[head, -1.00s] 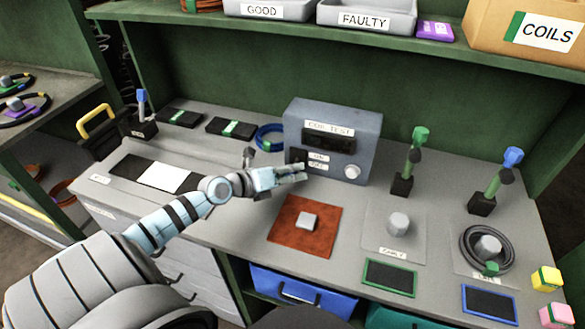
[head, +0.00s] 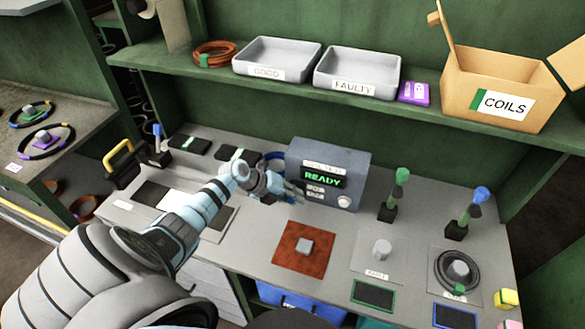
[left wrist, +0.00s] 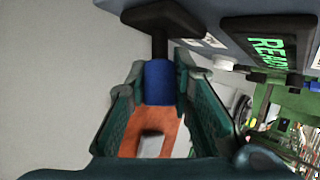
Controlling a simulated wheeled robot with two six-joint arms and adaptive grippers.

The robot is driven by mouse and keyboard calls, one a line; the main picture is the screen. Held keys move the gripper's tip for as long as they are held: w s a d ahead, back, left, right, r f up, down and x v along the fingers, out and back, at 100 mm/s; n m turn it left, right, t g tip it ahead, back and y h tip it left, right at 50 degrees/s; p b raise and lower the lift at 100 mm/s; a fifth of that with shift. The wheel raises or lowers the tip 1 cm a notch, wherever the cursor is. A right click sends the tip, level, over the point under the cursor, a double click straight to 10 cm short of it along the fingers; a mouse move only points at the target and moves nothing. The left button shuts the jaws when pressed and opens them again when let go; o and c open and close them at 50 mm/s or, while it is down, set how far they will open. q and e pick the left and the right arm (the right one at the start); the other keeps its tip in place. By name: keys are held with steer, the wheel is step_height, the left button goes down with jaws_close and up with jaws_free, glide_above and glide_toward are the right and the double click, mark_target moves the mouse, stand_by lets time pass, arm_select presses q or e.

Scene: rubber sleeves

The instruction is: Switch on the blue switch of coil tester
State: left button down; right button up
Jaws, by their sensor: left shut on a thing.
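The grey-blue coil tester (head: 356,180) stands at the back of the bench in the head view. Its display (head: 321,178) glows green and reads READY. My left gripper (head: 297,193) is at the tester's front left, by the ON and OFF labels. In the left wrist view the blue switch (left wrist: 160,84), a blue grip on a black stem, sits between the fingers of my left gripper (left wrist: 160,95), which are shut on it. In the head view the gripper hides the switch. My right gripper is not in view.
A red-brown mat (head: 290,258) with a grey block lies in front of the tester. Green-topped (head: 402,176) and blue-topped (head: 481,194) tools stand in holders to the right. A shelf with grey trays (head: 277,60) and the COILS box (head: 470,88) overhangs the bench.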

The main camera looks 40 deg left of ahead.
arm_select(q)
steer(key=shift+r, duration=0.1)
stand_by(0.3)
steer(key=c, duration=1.4)
jaws_free()
steer(key=v, duration=1.2)
steer(key=shift+w, duration=0.15)
